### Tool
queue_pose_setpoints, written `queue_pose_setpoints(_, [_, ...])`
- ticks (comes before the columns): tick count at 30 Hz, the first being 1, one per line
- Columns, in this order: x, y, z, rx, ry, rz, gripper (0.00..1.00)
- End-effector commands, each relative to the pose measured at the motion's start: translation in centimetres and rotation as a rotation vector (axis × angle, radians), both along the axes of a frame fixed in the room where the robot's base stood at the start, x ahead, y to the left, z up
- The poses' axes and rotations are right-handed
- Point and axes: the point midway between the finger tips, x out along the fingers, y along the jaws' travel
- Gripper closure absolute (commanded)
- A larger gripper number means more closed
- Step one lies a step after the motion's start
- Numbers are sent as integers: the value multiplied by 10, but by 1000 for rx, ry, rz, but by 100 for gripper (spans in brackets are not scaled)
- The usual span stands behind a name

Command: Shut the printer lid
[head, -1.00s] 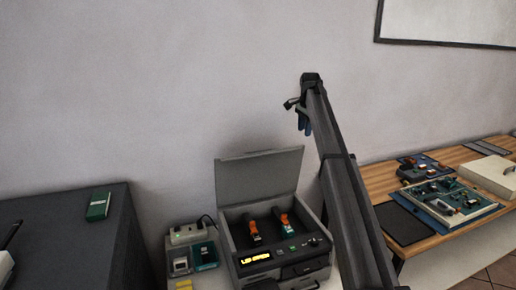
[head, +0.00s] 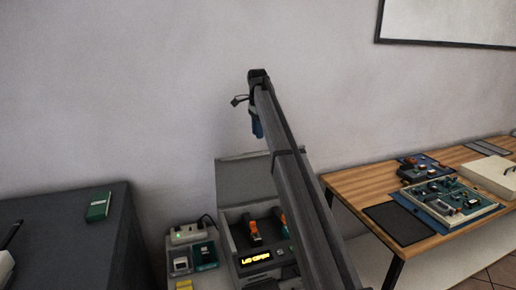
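The printer (head: 236,240) stands low in the middle of the head view, with a lit yellow display on its front. Its grey lid (head: 240,182) is open and stands up at the back, leaning towards the wall. My arm hides the right part of the lid and of the printer.
A power strip (head: 188,234) and small trays (head: 205,254) sit left of the printer. A dark cabinet with a green box (head: 98,207) is further left. A wooden table (head: 352,184) with a circuit board (head: 448,197) and a black mat (head: 397,223) stands at the right.

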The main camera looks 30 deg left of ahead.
Motion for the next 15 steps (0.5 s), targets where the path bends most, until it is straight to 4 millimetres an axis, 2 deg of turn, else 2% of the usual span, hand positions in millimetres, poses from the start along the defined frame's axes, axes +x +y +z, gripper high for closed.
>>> queue_pose_setpoints(6, [-1, -1, -39, -1, 1, 0, 62])
queue_pose_setpoints(15, [-1, -2, -70, 0, 0, 1, 62])
